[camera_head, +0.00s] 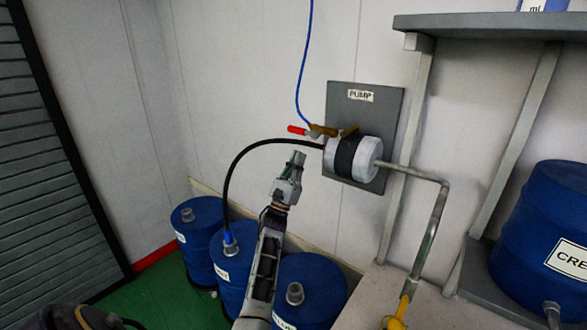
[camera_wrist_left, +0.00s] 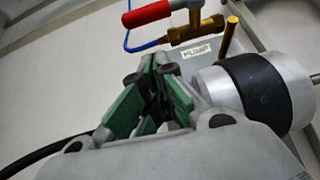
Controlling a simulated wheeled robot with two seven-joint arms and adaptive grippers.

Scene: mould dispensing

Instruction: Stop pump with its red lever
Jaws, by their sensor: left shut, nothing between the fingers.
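The pump (camera_head: 355,157) is a pale cylinder with a black band, fixed to a grey wall plate labelled PUMP. Its red lever (camera_head: 298,130) sits on a brass valve (camera_head: 322,130) at the pump's upper left and points left. In the left wrist view the red lever (camera_wrist_left: 147,14) is at the top, and the pump (camera_wrist_left: 255,88) is at the right. My left gripper (camera_head: 297,158) is shut and empty, below the lever and left of the pump, apart from the lever. Its green-padded fingers (camera_wrist_left: 158,85) show in the wrist view. My right gripper is not in view.
A blue hose (camera_head: 300,70) rises from the valve, and a black hose (camera_head: 235,165) runs from the pump to a blue drum (camera_head: 232,262). A metal pipe (camera_head: 435,220) goes down at the right beside a grey shelf (camera_head: 480,25). Blue drums stand below my left arm.

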